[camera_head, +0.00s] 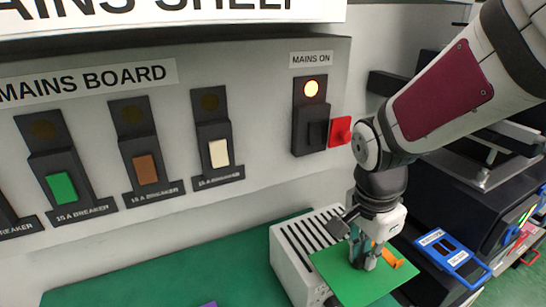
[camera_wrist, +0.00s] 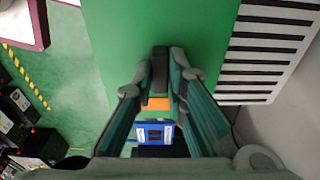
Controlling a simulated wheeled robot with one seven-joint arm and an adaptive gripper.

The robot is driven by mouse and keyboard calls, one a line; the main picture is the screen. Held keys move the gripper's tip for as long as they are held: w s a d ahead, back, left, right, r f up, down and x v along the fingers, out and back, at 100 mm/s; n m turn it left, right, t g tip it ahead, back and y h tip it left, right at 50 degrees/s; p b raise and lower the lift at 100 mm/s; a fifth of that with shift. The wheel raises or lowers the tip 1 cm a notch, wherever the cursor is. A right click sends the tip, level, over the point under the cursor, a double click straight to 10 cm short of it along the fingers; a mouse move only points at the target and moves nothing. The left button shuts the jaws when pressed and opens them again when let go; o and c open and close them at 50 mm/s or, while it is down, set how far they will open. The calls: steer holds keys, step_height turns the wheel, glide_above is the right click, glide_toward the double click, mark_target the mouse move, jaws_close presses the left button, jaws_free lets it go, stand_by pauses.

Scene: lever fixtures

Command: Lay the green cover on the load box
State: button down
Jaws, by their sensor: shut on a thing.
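The green cover (camera_head: 338,272) is a flat sheet held by my gripper (camera_head: 363,256). It is tilted in the head view and overlaps the right part of the load box (camera_head: 286,262), a pale box with dark slots on top. In the wrist view the cover (camera_wrist: 200,30) fills the upper middle, beside the slotted top (camera_wrist: 268,50). My gripper (camera_wrist: 160,78) is shut on the cover near its middle. I cannot tell whether the cover touches the box. The part of the box under the cover is hidden.
An orange piece (camera_head: 392,259) shows beside my gripper. A blue-framed item (camera_head: 446,250) lies to the right, near dark equipment (camera_head: 480,215). A wall panel with breakers (camera_head: 148,168) and a red lever (camera_head: 340,130) stands behind. The green surface (camera_head: 160,275) left of the box is mostly clear.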

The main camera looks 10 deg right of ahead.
glide_above(327, 235)
steer(key=shift+s+a+f, duration=0.15)
steer(key=shift+a+f, duration=0.1)
steer(key=shift+f, duration=0.4)
steer(key=shift+f+p, duration=0.4)
steer(key=shift+f, duration=1.35)
steer(key=shift+f, duration=0.1)
steer(key=shift+f, duration=0.1)
steer(key=c, duration=1.6)
jaws_free()
